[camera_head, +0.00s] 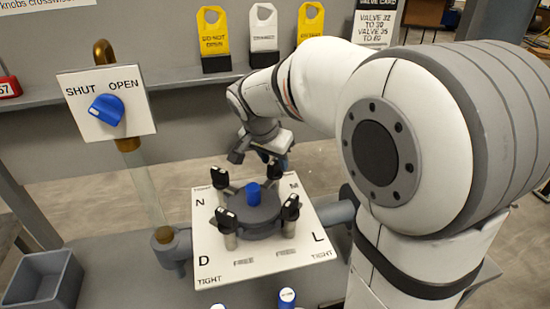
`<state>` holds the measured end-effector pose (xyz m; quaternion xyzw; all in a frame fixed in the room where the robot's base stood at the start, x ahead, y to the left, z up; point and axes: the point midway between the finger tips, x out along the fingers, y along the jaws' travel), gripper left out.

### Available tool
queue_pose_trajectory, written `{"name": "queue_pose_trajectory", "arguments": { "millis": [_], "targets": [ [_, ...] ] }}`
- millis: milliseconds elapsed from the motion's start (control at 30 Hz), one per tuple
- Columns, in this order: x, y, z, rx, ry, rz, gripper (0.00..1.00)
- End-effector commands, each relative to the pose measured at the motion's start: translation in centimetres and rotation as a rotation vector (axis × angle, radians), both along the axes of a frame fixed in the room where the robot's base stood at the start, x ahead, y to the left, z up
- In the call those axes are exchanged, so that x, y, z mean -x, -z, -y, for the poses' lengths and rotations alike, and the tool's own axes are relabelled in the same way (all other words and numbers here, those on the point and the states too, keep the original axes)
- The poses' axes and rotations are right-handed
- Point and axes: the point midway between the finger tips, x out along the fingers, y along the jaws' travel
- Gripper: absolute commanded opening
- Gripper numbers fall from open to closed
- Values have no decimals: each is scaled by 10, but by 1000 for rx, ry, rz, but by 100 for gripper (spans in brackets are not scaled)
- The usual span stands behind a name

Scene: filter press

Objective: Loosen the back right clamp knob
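The filter press has a round dark grey lid (248,213) with a blue cap (254,194) at its centre, on a white plate (207,262) lettered N, M, D and L. The back right clamp knob (275,172) is black and stands near the M. The other black knobs are at the back left (220,177), front left (226,217) and front right (290,207). My gripper (262,158) reaches down from behind, just above and beside the back right knob. Its fingertips are small and partly hidden, so I cannot tell whether they touch the knob.
A blue valve handle (106,109) on a SHUT/OPEN plate stands at the left, on a vertical pipe. A grey bin (42,279) is at the lower left.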

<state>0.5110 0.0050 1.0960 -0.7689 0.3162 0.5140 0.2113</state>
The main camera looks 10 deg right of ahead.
Motion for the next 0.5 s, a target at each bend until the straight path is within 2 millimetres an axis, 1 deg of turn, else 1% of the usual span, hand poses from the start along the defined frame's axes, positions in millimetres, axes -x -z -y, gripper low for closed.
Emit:
{"name": "queue_pose_trajectory", "arguments": {
  "millis": [100,367,500],
  "targets": [
    [-2,8,3,0,0,-1,38],
    [-2,9,3,0,0,0,38],
    [-2,9,4,1,0,-1,28]
  ]
}}
